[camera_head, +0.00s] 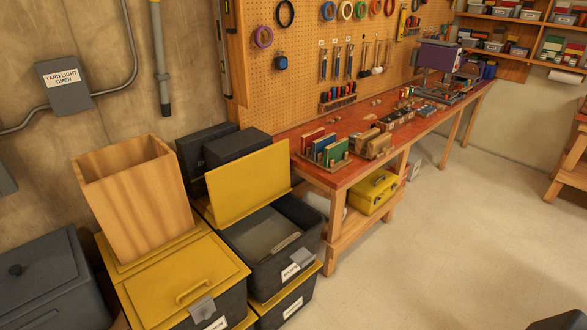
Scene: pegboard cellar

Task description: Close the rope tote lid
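An open dark tote (262,272) with a white label stands low in the middle left. Its label is too small to read surely. A yellow lid (248,183) stands raised at the tote's back edge, tilted upright. A dark grey item and a paler curved piece show inside the tote. A second tote in front left has its yellow lid (185,280) shut, with a handle and a grey latch (202,307). I cannot tell for certain which is the rope tote.
A tall wooden bin (135,195) stands on the left totes. Dark boxes (235,147) sit behind the raised lid. A workbench (345,172) with books and tools stands right of the open tote. A grey lidded bin (40,280) is at far left. The floor (440,250) at right is clear.

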